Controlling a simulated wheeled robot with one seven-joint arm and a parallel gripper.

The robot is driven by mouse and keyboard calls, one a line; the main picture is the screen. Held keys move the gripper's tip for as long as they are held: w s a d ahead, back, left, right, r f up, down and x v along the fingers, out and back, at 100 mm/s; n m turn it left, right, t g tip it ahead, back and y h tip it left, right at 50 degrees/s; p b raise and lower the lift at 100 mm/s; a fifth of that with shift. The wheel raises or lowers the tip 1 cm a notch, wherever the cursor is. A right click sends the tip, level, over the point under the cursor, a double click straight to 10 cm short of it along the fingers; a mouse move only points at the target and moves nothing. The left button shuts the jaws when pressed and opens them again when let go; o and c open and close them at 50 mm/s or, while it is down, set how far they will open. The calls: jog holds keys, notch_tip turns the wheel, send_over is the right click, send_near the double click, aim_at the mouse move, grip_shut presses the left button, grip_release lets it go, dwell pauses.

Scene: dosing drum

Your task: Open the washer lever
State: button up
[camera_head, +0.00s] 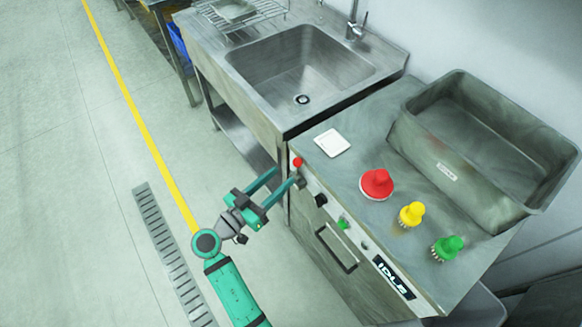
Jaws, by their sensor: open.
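The washer is the steel cabinet (300,229) at the right of the sink, with controls along its front panel. A small red knob (297,162) sits at the left end of its top front edge; it looks like the lever's end, but its stem is partly hidden by my finger. My gripper (288,175) is open, its two teal fingers reaching toward the panel's left end. The fingertips are right by the red knob; I cannot tell whether they touch it. A dark bar handle (337,249) is on the front, lower down.
The panel also has a black knob (320,200), a green button (342,223) and an IDLE display (393,277). Floor at left is clear.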

aim_at(297, 169)
jog(key=shift+x, duration=2.95)
grip_shut()
